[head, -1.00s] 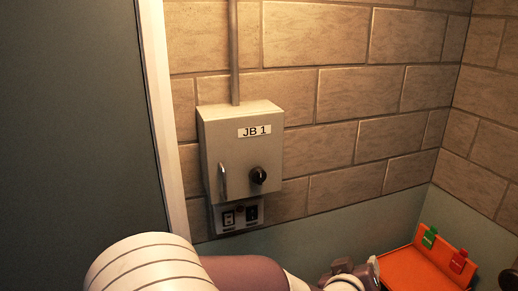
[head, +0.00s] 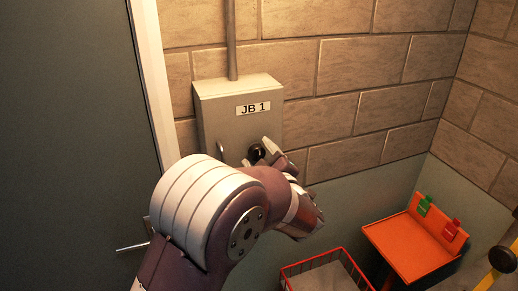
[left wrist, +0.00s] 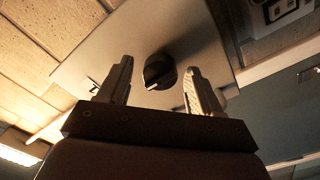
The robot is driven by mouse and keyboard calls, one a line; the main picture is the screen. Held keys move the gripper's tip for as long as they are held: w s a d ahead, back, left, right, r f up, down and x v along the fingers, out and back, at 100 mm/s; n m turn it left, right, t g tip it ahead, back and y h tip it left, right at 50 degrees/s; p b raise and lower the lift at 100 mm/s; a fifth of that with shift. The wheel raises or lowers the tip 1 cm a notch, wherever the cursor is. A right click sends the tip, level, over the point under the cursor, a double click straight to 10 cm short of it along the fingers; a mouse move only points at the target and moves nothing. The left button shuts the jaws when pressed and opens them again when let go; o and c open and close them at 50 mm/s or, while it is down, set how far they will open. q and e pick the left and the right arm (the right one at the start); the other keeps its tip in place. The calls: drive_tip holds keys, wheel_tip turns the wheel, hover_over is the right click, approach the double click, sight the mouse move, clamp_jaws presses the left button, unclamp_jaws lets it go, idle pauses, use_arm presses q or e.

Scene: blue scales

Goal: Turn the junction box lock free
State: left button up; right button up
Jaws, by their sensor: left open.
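The junction box (head: 232,110), a grey metal case labelled JB 1, is fixed to the brick wall. Its black round lock knob (head: 256,152) is on the right of the door and also shows in the left wrist view (left wrist: 159,71), with a pale pointer mark. My left gripper (head: 270,150) is in front of the knob. In the left wrist view the open fingers (left wrist: 158,85) stand on either side of the knob, with a gap to each side; I cannot tell the remaining depth. My right gripper is not in view.
A conduit (head: 231,40) rises from the box. A door with a lever handle (head: 132,247) is at the left. An orange stand (head: 408,250) with green and red tags and a red-rimmed crate (head: 322,264) are at the lower right.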

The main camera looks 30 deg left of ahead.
use_arm(q)
drive_tip(key=shift+w+a, duration=0.1)
drive_tip(key=shift+a, duration=0.05)
drive_tip(key=shift+w+a, duration=0.1)
drive_tip(key=c, duration=1)
drive_tip(key=shift+c, duration=0.2)
